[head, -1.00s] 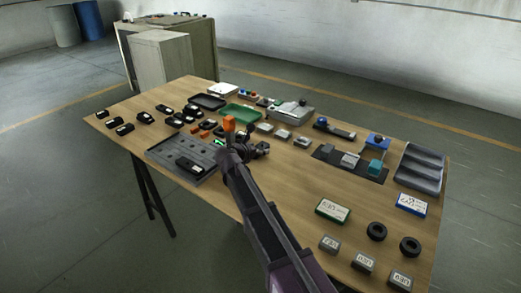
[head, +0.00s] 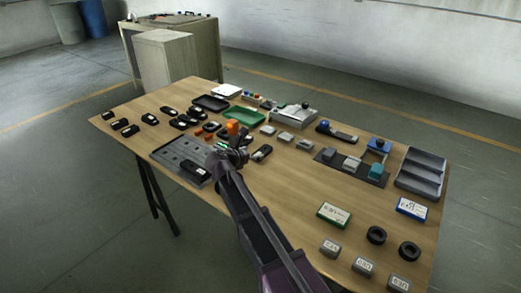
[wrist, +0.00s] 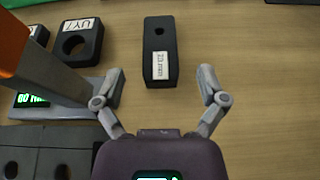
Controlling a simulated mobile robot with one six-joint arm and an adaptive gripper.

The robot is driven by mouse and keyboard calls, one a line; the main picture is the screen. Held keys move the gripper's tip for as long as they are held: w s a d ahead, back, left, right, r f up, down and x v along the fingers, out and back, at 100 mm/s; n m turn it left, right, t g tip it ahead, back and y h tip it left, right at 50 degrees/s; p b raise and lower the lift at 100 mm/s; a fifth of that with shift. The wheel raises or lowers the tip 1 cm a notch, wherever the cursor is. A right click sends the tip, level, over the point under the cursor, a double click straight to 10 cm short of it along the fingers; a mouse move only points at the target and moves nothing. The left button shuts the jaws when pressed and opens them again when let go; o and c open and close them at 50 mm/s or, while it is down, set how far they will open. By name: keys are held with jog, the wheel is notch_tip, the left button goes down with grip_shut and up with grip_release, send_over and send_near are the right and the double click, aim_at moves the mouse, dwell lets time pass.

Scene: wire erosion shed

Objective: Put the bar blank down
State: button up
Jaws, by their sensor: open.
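The bar blank is a black bar with a hole at one end and a white label. In the wrist view the bar blank (wrist: 160,35) lies flat on the wooden table, ahead of my gripper (wrist: 161,76). The fingers are spread wide, with the bar's near end roughly between the tips in the picture. Nothing is gripped. In the head view the bar (head: 262,153) lies just right of my gripper (head: 236,152), which is low over the table. Whether a finger touches the bar cannot be told.
An orange-topped device (wrist: 35,60) with a green display stands close at left in the wrist view. A labelled black block with a round hole (wrist: 92,50) lies near the bar's left. A grey holed tray (head: 165,152) holds another black bar. Bare table (wrist: 255,100) lies right.

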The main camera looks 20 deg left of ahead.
aim_at(262, 151)
jog(key=shift+p+v, duration=0.95)
jog(key=shift+v, duration=2.1)
jog(key=shift+o, duration=0.4)
jog(key=shift+w+d+r+g+p, duration=0.15)
jog(key=shift+w+r+g+p, duration=0.25)
jog(key=shift+p, duration=0.35)
jog(key=w+d+r+g+p, duration=0.1)
jog(key=w+g+p, duration=0.1)
jog(key=p, duration=0.1)
jog(key=w+g+p, duration=0.2)
jog(key=p, duration=0.1)
jog(key=w+d+r+g+p, duration=0.1)
jog(key=g+p, duration=0.1)
jog(key=p, duration=0.2)
jog(key=shift+w+d+r+m+y, duration=0.3)
jog(key=shift+w+d+m, duration=0.05)
jog(key=shift+w+m, duration=0.05)
jog(key=w+r+g+y+p, duration=0.3)
jog(key=r+g+p, duration=0.3)
jog(key=p, duration=0.3)
jog(key=shift+w+d+n+y, duration=0.35)
jog(key=shift+w+n+y, duration=0.05)
jog(key=shift+f, duration=0.15)
